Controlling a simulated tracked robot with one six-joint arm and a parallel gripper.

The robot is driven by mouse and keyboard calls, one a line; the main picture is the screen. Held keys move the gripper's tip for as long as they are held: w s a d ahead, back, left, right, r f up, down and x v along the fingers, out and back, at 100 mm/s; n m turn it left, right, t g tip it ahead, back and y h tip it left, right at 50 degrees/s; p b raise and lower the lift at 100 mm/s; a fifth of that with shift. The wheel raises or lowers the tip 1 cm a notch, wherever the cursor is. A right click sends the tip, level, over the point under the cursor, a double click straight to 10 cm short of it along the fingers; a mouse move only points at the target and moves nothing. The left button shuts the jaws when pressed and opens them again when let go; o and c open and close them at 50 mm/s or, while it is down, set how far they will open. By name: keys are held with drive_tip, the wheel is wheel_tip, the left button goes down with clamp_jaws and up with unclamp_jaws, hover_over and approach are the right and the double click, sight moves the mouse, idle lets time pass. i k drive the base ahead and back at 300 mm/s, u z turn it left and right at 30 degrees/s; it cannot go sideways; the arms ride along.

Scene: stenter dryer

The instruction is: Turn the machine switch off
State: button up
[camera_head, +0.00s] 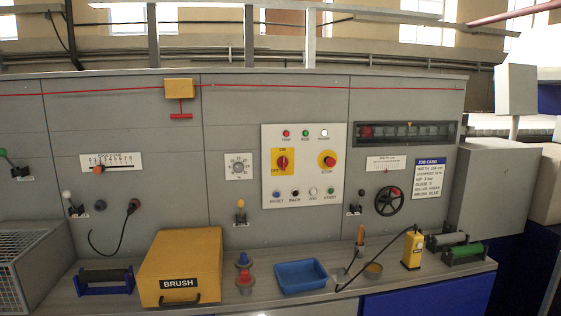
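The machine switch (282,162) is a red rotary handle on a yellow plate, on the upper left of the white control panel (305,178). "ON" is printed above the handle and "OFF" at its lower left. The handle looks about upright, toward ON. Right of it on the same panel is a red mushroom stop button (327,160) on a yellow plate. Small lamps (306,133) sit above and a row of push buttons (295,193) below. My gripper does not show in this view, and nothing covers the switch.
A handwheel (389,201) and small levers stick out. The space before the switch looks clear.

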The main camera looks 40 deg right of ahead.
sight(283, 162)
drive_tip(key=z, duration=0.1)
drive_tip(key=i, duration=1)
drive_tip(key=u, duration=0.1)
